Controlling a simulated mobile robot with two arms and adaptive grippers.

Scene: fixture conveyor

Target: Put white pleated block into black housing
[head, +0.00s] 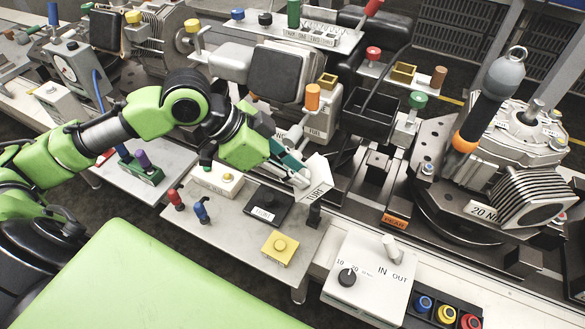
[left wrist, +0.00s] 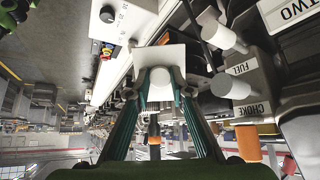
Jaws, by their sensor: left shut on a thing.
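My left gripper (head: 288,160) is shut on a white block (head: 316,172) with dark lettering on its near face. The block is held above the front shelf, tilted. In the left wrist view the white block (left wrist: 150,58) shows as a square face with a round white knob between the fingertips of the left gripper (left wrist: 168,85). I cannot make out pleats on it. An open black box (head: 372,128), which looks like the black housing, stands behind and right of the gripper, apart from the block. My right gripper is not in view.
The front shelf (head: 225,228) carries a black labelled block (head: 268,205), a yellow button block (head: 280,247) and red and blue knobs. A control box (head: 372,283) stands at the front right. A finned grey machine (head: 515,150) fills the right. Levers and coloured knobs crowd around the black box.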

